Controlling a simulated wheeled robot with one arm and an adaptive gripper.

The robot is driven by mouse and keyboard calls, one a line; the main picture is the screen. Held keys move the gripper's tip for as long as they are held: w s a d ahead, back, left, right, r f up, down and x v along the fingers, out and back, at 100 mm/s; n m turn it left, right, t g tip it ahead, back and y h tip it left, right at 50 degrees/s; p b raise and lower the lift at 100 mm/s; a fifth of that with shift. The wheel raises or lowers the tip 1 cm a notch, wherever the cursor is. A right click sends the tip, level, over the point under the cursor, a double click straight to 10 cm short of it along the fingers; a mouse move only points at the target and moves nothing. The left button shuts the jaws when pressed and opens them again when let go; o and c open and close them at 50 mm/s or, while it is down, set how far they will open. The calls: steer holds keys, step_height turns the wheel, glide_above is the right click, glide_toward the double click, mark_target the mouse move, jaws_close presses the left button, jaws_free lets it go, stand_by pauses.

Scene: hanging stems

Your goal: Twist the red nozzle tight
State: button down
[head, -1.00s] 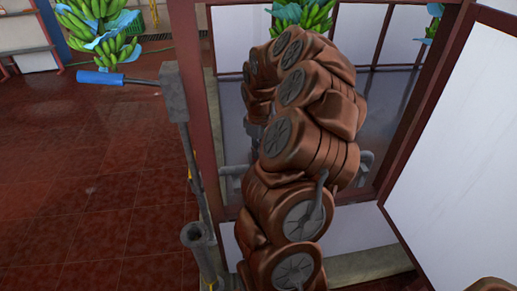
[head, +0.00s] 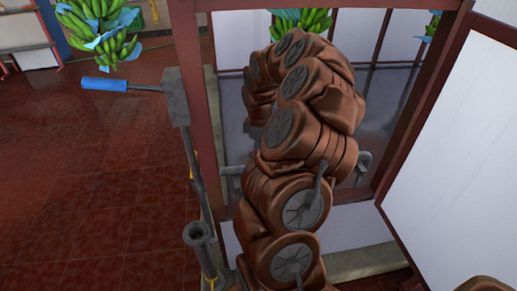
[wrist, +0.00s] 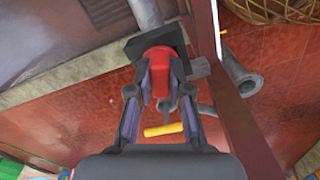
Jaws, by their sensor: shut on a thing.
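The red nozzle (wrist: 158,72) shows in the wrist view, below a dark square block (wrist: 150,40) at the end of a grey pipe (wrist: 146,12). My gripper (wrist: 162,82) has one finger on each side of the nozzle and is shut on it. The fingers partly cover the nozzle's sides. In the head view my brown arm hides the gripper and the nozzle. A small yellow bar (wrist: 163,130) shows between the fingers, nearer the palm.
A grey post with a blue-handled lever (head: 104,84) stands left of my arm in the head view. A flared grey pipe (head: 197,236) is below it. A brown frame and white panels (head: 460,130) close off the right. Banana bunches (head: 100,22) hang behind. Red tiled floor (head: 80,190) is clear at left.

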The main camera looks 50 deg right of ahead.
stand_by(0.4)
steer(key=shift+r+n+p, duration=0.1)
steer(key=shift+n+p, duration=0.5)
steer(key=shift+n, duration=0.1)
steer(key=shift+n+p, duration=0.95)
steer(key=shift+n, duration=0.75)
steer(key=c, duration=0.6)
jaws_free()
steer(key=shift+o, duration=0.2)
